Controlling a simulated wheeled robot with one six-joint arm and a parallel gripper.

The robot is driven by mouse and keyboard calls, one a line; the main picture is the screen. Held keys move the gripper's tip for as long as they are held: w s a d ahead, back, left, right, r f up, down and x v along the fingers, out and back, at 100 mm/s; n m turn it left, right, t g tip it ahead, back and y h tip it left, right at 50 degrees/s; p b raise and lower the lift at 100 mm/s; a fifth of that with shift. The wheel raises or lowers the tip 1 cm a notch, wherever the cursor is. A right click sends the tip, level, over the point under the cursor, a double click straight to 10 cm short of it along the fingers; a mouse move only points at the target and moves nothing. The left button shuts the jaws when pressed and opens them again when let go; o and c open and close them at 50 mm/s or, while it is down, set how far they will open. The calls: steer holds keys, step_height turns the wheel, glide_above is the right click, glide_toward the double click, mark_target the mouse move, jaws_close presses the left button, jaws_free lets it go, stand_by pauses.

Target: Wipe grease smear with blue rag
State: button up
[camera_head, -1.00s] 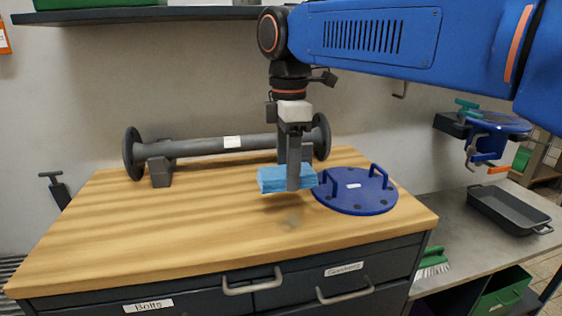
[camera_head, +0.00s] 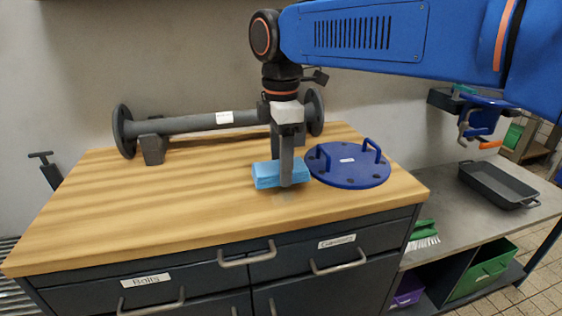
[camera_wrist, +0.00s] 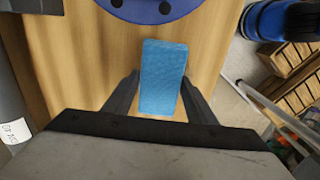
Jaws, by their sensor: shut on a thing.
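The blue rag (camera_head: 266,176) is a folded light-blue block held in my gripper (camera_head: 286,180), low over the front right part of the wooden bench top (camera_head: 170,190). In the wrist view the rag (camera_wrist: 163,75) sits between the two dark fingers of my gripper (camera_wrist: 161,88). The gripper is shut on it. Whether the rag touches the wood I cannot tell. I cannot clearly make out the grease smear now; the rag and gripper are over or close beside where a faint dark patch showed earlier.
A blue round flange plate with two handles (camera_head: 345,172) lies just right of the rag. A grey flanged pipe (camera_head: 185,123) rests on supports at the back. The bench's left half is clear. A black tray (camera_head: 495,187) stands on the grey side table (camera_head: 455,225).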

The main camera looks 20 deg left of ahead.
mark_target(291, 206)
steer(key=shift+f, duration=1.05)
stand_by(0.7)
steer(key=shift+s+d+r, duration=0.1)
steer(key=shift+s+d, duration=0.4)
steer(key=shift+s, duration=0.3)
steer(key=shift+s+d, duration=0.45)
steer(key=shift+s, duration=0.3)
steer(key=shift+s+d, duration=0.5)
steer(key=shift+s, duration=0.35)
steer(key=shift+s+d, duration=0.5)
steer(key=shift+s, duration=0.3)
steer(key=shift+w, duration=0.15)
steer(key=shift+w+a, duration=0.65)
steer(key=shift+w, duration=0.4)
steer(key=shift+w+a, duration=0.65)
steer(key=shift+w, duration=0.35)
steer(key=shift+w+a, duration=0.65)
steer(key=shift+w, duration=0.4)
